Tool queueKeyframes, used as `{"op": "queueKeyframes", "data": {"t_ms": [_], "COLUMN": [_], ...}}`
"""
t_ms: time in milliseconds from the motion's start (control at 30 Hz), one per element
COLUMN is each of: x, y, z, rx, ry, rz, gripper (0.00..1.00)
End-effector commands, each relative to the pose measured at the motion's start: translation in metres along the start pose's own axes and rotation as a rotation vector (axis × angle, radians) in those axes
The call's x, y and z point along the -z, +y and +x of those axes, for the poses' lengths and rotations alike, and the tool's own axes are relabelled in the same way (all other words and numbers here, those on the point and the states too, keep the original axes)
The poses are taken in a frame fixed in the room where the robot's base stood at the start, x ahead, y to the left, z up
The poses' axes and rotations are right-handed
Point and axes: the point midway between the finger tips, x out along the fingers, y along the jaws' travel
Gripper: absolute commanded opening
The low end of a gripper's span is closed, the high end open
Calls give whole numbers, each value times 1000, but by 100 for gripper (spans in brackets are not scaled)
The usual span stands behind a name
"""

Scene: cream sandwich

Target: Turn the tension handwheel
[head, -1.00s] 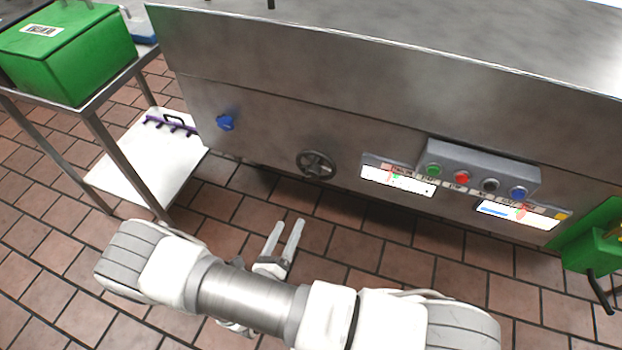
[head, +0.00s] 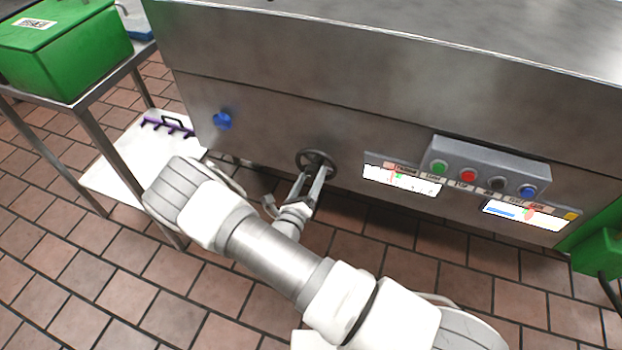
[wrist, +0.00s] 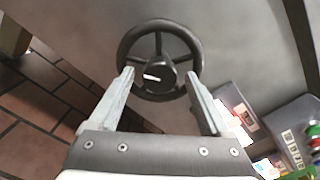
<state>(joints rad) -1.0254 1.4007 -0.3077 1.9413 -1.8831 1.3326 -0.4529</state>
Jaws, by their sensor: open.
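The tension handwheel (head: 317,160) is a dark round wheel with spokes on the front panel of the steel machine (head: 270,118). In the wrist view the handwheel (wrist: 160,42) shows its rim, spokes and a hub with a pale mark. My gripper (head: 309,183) is just in front of the wheel's lower part in the head view. In the wrist view my gripper (wrist: 158,84) is open, with one finger at each side of the wheel's lower half. I cannot tell whether the fingers touch the rim.
A blue knob (head: 222,120) sits left of the wheel. A button box (head: 485,172) and labels (head: 402,181) are to the right. A steel table (head: 100,92) with a green crate (head: 62,50) stands at left. A green object (head: 600,245) is at lower right.

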Motion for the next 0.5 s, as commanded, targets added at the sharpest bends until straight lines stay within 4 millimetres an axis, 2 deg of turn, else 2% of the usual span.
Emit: {"op": "queueKeyframes", "data": {"t_ms": [333,500], "x": [0,0], "y": [0,0], "z": [4,4], "rx": [-1,-1], "ry": [0,0], "rz": [0,0], "gripper": [82,51]}}
